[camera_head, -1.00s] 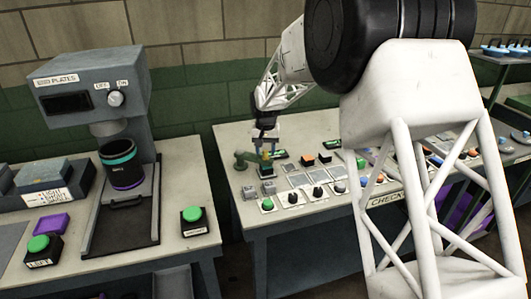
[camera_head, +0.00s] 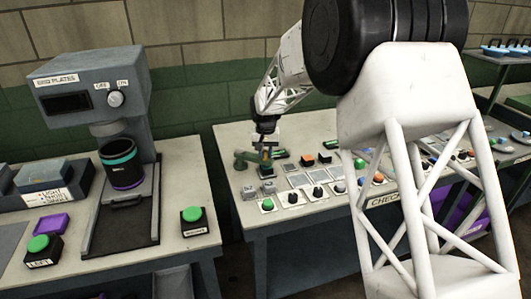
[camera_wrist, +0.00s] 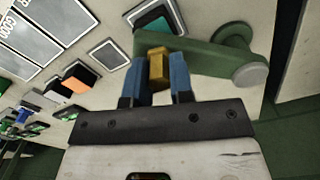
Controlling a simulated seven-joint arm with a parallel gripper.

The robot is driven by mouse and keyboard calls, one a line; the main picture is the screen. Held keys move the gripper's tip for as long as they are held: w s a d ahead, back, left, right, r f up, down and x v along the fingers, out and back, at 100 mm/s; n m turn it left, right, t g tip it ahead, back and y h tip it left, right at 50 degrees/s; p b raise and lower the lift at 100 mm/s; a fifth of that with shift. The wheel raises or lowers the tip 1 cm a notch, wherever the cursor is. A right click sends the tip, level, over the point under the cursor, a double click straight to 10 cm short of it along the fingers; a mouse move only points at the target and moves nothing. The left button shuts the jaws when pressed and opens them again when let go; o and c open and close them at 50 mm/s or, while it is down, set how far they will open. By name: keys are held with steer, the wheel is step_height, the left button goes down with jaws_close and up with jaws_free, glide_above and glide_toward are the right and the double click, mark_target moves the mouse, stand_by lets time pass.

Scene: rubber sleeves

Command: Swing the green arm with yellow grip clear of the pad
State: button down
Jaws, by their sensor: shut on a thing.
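The green arm (camera_wrist: 205,54) has a round pivot post (camera_wrist: 235,38) at its right end in the wrist view. Its yellow grip (camera_wrist: 157,68) stands between the blue fingers of my gripper (camera_wrist: 161,80), which is shut on it. The pad (camera_wrist: 158,20), a dark and teal square in a pale frame, lies beside and partly behind the arm's left end; the arm hides part of it. In the head view the green arm (camera_head: 246,158) shows small at the left of the far table, with my gripper (camera_head: 266,153) at its right end.
An orange and black block (camera_wrist: 77,82) and pale framed panels (camera_wrist: 30,58) lie left of the grip. A machine with a cup (camera_head: 122,166) stands on the left table.

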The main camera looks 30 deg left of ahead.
steer(key=shift+s, duration=0.2)
steer(key=shift+s+a+m, duration=0.1)
steer(key=shift+s+m, duration=1.25)
steer(key=shift+m, duration=0.25)
steer(key=s+a+m, duration=0.6)
steer(key=s+m, duration=0.1)
steer(key=m, duration=0.4)
steer(key=shift+s+a, duration=0.2)
steer(key=shift+s, duration=0.15)
steer(key=shift+r, duration=0.1)
steer(key=c, duration=1)
jaws_free()
